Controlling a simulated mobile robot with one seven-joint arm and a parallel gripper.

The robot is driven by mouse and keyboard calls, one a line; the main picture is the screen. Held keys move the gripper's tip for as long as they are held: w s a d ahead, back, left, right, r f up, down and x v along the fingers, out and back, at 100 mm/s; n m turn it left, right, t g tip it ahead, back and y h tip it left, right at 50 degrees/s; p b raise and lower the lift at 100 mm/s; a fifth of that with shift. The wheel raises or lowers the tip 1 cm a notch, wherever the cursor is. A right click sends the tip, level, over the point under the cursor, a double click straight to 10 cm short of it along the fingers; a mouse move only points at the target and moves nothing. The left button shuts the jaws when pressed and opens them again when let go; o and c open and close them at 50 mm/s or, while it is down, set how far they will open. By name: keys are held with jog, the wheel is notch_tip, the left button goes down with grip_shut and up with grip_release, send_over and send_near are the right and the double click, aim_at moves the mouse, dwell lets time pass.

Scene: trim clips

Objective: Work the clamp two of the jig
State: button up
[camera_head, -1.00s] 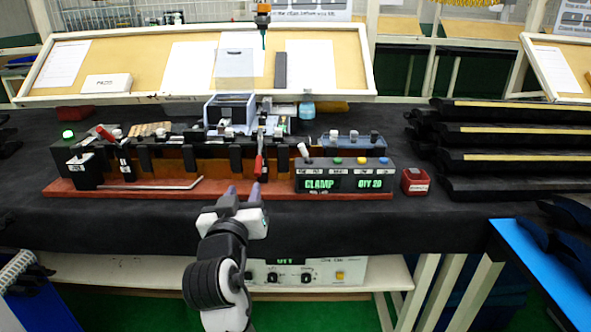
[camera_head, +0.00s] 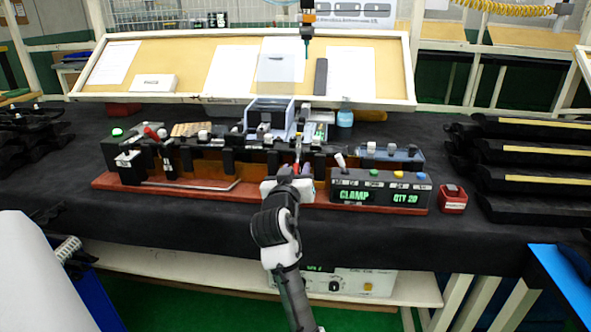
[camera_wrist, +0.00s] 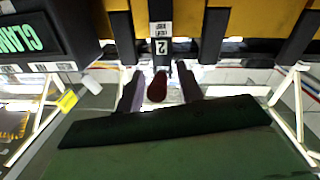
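The jig is a long assembly on a red-brown base (camera_head: 115,182). Clamp two, marked with a white "2" label (camera_wrist: 161,46), has a red handle tip (camera_wrist: 157,88) in the wrist view. My gripper (camera_wrist: 159,90) is open, with one finger on each side of that tip. Gaps show between the tip and both fingers, so it does not look gripped. In the head view my gripper (camera_head: 295,176) is at the jig's front, and the hand hides most of clamp two.
A control box (camera_head: 380,192) with colored buttons reads "CLAMP" and "QTY 20", right of my gripper. A small red box (camera_head: 453,199) stands beside it. Black stacked parts (camera_head: 530,155) fill the right side. The dark table front (camera_head: 200,222) is bare.

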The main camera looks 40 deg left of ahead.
grip_shut()
dwell(0.3)
